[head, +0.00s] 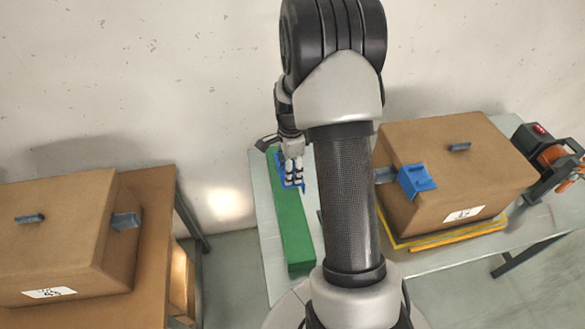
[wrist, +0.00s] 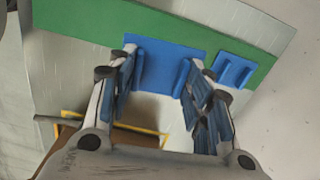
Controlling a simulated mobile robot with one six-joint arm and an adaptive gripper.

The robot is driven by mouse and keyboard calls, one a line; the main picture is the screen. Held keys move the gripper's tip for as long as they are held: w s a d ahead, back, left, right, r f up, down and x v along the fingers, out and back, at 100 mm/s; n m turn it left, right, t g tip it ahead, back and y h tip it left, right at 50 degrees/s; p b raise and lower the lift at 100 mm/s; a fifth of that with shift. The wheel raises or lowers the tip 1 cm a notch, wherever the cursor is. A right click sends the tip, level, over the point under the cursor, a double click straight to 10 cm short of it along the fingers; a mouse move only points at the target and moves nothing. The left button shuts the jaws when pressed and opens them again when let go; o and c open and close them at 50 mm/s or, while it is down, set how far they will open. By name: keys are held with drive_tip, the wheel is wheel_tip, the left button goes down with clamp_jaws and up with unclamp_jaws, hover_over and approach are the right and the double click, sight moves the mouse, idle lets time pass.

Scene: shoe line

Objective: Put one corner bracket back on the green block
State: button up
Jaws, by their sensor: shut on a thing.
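The long green block (head: 290,230) lies on the grey table, left of the big cardboard box; it crosses the top of the wrist view (wrist: 90,22). My gripper (head: 292,180) is at the block's far end, pointing down. In the wrist view its fingers (wrist: 160,75) are shut on a blue corner bracket (wrist: 165,58), which overlaps the green block's edge. I cannot tell whether this bracket rests on the block. A second blue bracket (wrist: 234,70) sits on the block just to its right in the wrist view.
The cardboard box (head: 450,150) stands on a yellow frame (head: 450,236) right of my arm. An orange and black device (head: 550,150) stands at the table's right end. Another box (head: 60,245) sits on a brown table at left, with a gap between the tables.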

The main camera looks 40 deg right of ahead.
drive_tip(key=shift+d+f+m, duration=0.3)
drive_tip(key=shift+d+m, duration=0.1)
drive_tip(key=shift+m, duration=0.1)
drive_tip(key=b, duration=0.4)
hover_over(292, 194)
wheel_tip(292, 194, down, 6)
drive_tip(key=shift+r, duration=0.25)
drive_tip(key=shift+f+b, duration=1.1)
drive_tip(key=shift+f, duration=0.6)
drive_tip(key=shift+f, duration=0.4)
drive_tip(key=o, duration=1.1)
drive_tip(key=shift+o, duration=0.4)
drive_tip(key=o, duration=0.4)
drive_tip(key=shift+c, duration=0.2)
